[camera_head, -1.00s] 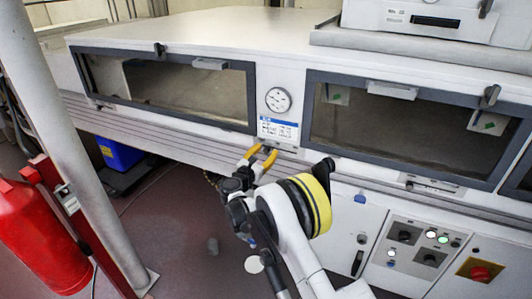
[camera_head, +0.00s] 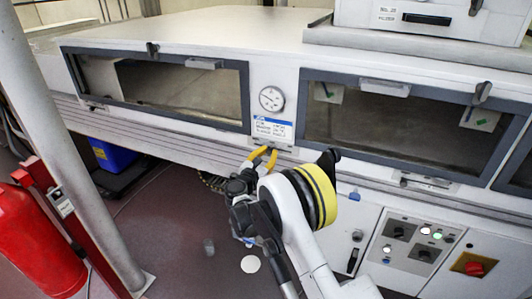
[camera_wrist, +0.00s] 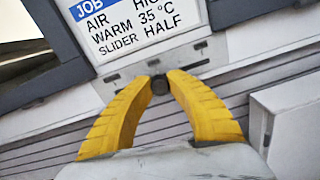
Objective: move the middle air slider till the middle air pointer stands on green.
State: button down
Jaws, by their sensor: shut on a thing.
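A small dark round knob (camera_wrist: 160,85) sits on a pale slotted strip (camera_wrist: 115,78) under the job card in the wrist view. I take it as the middle air slider. The two yellow fingertips of my gripper (camera_wrist: 160,78) are shut on it from both sides. In the head view my gripper (camera_head: 265,152) is at the panel just below the card, and the knob is hidden there. A round white dial (camera_head: 271,99) is above the card. Its pointer and any green mark are too small to read.
The job card (camera_head: 271,129) shows "WARM 35 °C" and "SLIDER HALF". Dark-framed windows flank the dial, left (camera_head: 160,88) and right (camera_head: 400,120). A control panel (camera_head: 412,243) with lit buttons is at lower right. A post (camera_head: 75,150) and red extinguisher (camera_head: 35,240) stand left.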

jog(key=c, duration=1.2)
grip_release()
jog(key=shift+c, duration=0.2)
jog(key=v, duration=1.2)
